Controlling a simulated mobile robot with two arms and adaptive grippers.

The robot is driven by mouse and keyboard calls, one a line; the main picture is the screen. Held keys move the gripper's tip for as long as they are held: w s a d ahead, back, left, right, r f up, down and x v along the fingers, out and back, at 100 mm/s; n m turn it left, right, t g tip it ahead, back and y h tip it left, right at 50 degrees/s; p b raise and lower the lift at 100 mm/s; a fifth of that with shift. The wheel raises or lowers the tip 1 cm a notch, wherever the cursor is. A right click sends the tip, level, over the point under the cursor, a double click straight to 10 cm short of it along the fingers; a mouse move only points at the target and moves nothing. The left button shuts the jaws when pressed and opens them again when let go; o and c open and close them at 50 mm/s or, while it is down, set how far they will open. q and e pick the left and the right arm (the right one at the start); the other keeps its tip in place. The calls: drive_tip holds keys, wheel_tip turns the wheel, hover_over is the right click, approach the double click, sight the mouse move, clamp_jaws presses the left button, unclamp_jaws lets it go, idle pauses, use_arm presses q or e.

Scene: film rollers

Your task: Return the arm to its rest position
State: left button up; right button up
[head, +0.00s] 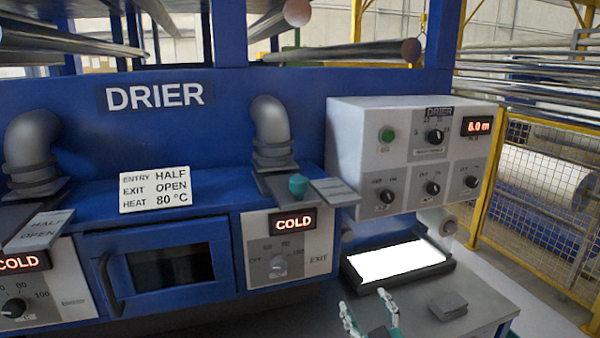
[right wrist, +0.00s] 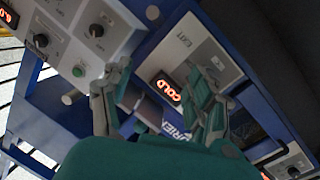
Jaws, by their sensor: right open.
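My right gripper (head: 369,312) shows at the bottom of the head view, low in front of the machine near the grey side table. Its two fingers are apart with nothing between them. In the right wrist view the open fingers of the gripper (right wrist: 160,105) frame part of the blue drier, with the red COLD display (right wrist: 167,88) seen beyond them. The blue drier (head: 270,95) fills most of the head view. My left gripper is not in view.
A grey control box (head: 408,155) juts out at the right. Below it a lit white panel (head: 398,262) and a dark grey block (head: 447,306) are on the grey table (head: 490,300). An oven door handle (head: 110,287) sticks out at left. A yellow fence (head: 540,200) stands at right.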

drive_tip(key=s+d+f+m+g+h, duration=0.1)
drive_tip(key=s+d+f+m+g, duration=0.15)
drive_tip(key=s+f, duration=0.45)
drive_tip(key=s+d+f+m+g+h, duration=0.1)
drive_tip(key=s+d+f+g, duration=0.3)
drive_tip(key=f, duration=0.4)
drive_tip(key=s+d+f+m+g, duration=0.1)
drive_tip(key=s+f+g, duration=0.3)
drive_tip(key=s, duration=0.5)
drive_tip(key=s+f+g, duration=0.3)
drive_tip(key=s+f, duration=0.1)
drive_tip(key=s, duration=0.5)
wheel_tip(320, 180, down, 28)
drive_tip(key=s+g, duration=0.2)
drive_tip(key=s+d+f, duration=0.3)
drive_tip(key=s+f, duration=1.1)
drive_tip(key=s, duration=0.2)
drive_tip(key=shift+s+d+f+g, duration=0.15)
drive_tip(key=shift+s+f+g, duration=0.05)
drive_tip(key=shift+g, duration=0.15)
